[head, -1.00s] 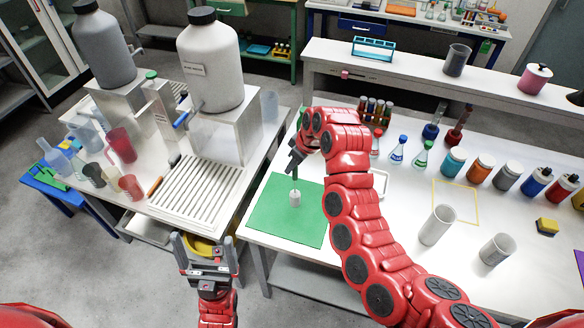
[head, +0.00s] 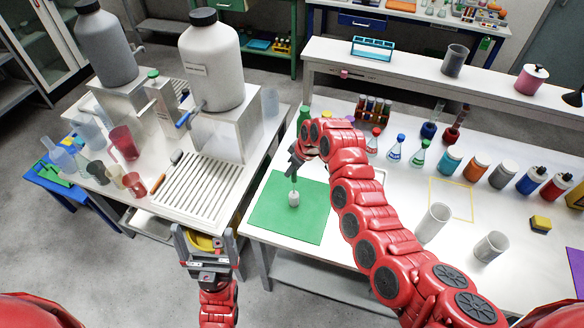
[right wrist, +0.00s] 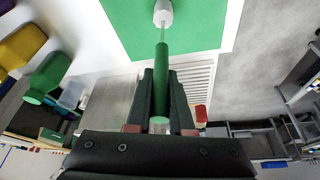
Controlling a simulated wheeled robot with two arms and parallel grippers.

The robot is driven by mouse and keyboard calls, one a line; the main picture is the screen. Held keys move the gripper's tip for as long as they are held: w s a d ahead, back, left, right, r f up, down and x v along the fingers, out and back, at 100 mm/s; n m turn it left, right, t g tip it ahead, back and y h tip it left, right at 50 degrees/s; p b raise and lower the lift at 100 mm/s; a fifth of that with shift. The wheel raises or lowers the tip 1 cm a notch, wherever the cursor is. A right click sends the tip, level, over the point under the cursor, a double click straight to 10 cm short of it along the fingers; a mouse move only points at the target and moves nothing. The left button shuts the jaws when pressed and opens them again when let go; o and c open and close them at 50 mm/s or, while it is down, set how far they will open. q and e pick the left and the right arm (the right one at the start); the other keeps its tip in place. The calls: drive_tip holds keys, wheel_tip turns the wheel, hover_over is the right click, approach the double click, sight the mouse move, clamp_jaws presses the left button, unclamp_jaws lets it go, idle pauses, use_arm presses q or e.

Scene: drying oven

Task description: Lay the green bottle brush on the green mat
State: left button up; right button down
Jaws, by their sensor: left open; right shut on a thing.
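The green bottle brush (right wrist: 161,75) is in my right gripper, which is shut on its green handle in the right wrist view. Its white bristle head (right wrist: 163,14) points away from the gripper and shows in front of the green mat. In the head view the brush head (head: 294,198) appears over the middle of the green mat (head: 265,222), hanging roughly upright; I cannot tell whether it touches. My right gripper (head: 296,165) is above the mat's far part.
The ribbed rack (head: 192,190) and a large white bottle (head: 210,65) stand on the left table. Small flasks (head: 396,148) and several jars stand right of my right arm. Two clear beakers (head: 433,223) stand nearer. The mat is otherwise bare.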

drive_tip(key=c, duration=0.8)
unclamp_jaws()
drive_tip(key=shift+r, duration=0.15)
drive_tip(key=shift+d+r, duration=0.15)
drive_tip(key=shift+r, duration=0.2)
drive_tip(key=b+v, duration=0.2)
drive_tip(key=v, duration=0.9)
drive_tip(key=shift+r+b, duration=0.15)
drive_tip(key=shift+b, duration=0.25)
